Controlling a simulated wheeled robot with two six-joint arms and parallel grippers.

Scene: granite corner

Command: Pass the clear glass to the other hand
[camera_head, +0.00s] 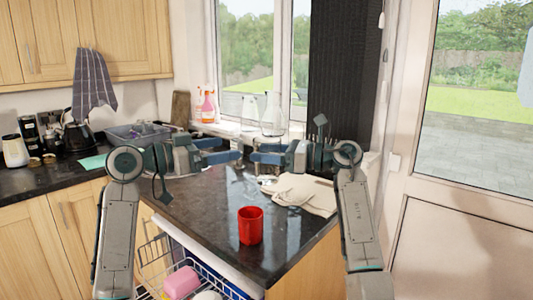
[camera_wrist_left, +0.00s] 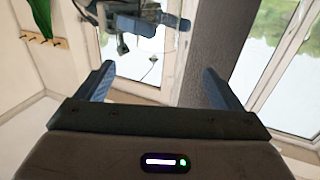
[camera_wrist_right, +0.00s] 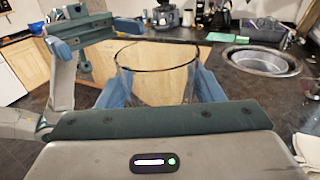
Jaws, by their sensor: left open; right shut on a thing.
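The clear glass (camera_wrist_right: 155,75) stands between the fingers of my right gripper (camera_wrist_right: 158,95) in the right wrist view, its round dark-looking rim facing up. My right gripper (camera_head: 254,153) is shut on it above the counter.
A red cup (camera_head: 251,226) stands on the dark counter (camera_head: 205,215) below the grippers. A beige cloth (camera_head: 305,194) lies to the right. A grey tub (camera_head: 133,134) is at the back left. Clear glass vessels (camera_head: 273,118) stand by the window. An open dishwasher rack (camera_head: 160,262) is front left.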

